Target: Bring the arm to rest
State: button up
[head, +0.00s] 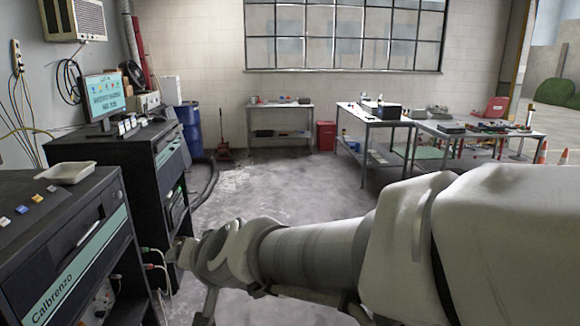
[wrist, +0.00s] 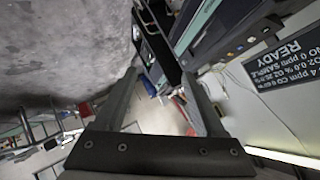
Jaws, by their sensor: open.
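My arm, white and grey, reaches across the head view from the lower right, roughly level, toward the black cabinets at left. Its far end is close to the front of the cabinets in the picture; I cannot tell if they touch. My gripper (wrist: 161,75) shows in the wrist view as two dark fingers rising from a crossbar, spread apart with nothing between them. It is open and empty. In the head view the fingers are mostly hidden behind or below the arm's end.
A black Calbrenzo cabinet (head: 60,250) carries a white tray (head: 66,172) and coloured keys. Behind it stands another black cabinet (head: 150,160) with a monitor (head: 104,97). Cables hang near the arm's end. Work tables (head: 375,120) stand at the back right. The middle floor (head: 290,185) is clear.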

jog(key=s+d+f+g+h, duration=0.1)
jog(key=s+d+h, duration=0.2)
jog(key=s+d, duration=0.4)
jog(key=s+d+f+g+h, duration=0.1)
jog(key=s+d+h, duration=0.3)
jog(key=d, duration=2)
jog(key=s, duration=0.3)
jog(key=shift+s+g, duration=0.2)
jog(key=shift+g, duration=0.1)
jog(key=shift+f, duration=0.1)
jog(key=c, duration=0.4)
jog(key=shift+o, duration=0.2)
jog(key=shift+a, duration=0.15)
